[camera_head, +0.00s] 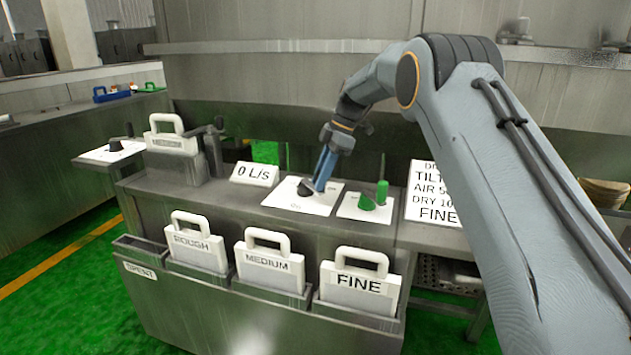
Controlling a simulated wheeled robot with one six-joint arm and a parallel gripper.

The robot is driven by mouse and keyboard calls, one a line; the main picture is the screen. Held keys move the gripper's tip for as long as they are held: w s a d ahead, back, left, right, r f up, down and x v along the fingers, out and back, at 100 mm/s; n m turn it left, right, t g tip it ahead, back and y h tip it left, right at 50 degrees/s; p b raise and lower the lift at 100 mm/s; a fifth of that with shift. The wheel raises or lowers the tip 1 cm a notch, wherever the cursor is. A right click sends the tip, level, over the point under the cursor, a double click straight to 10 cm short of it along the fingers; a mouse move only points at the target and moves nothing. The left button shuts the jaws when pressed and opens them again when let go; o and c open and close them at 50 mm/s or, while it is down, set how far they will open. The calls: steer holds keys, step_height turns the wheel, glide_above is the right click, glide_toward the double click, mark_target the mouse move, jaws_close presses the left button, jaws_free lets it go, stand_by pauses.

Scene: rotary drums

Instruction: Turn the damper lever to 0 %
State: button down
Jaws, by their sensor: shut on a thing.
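A black lever (306,187) stands on a white plate (320,208) on top of the steel cabinet, right of the "0 L/s" sign. The marks on the plate are too small to read, so its setting cannot be told. My gripper (322,180) reaches down from the right, with its blue fingers shut on the black lever. The fingers hide part of the lever. Just right of it, a green lever (367,201) with a green upright handle sits on its own white plate (349,210).
The "0 L/s" sign (254,174) stands to the left. Handled cartridges marked ROUGH (197,244), MEDIUM (269,266) and FINE (359,284) sit in front. A cartridge (170,143) and a black lever (115,145) are at far left. An instruction board (430,190) stands to the right.

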steer(key=c, duration=1.5)
jaws_free()
steer(key=shift+c, duration=0.2)
steer(key=b+v, duration=0.1)
steer(key=v, duration=0.7)
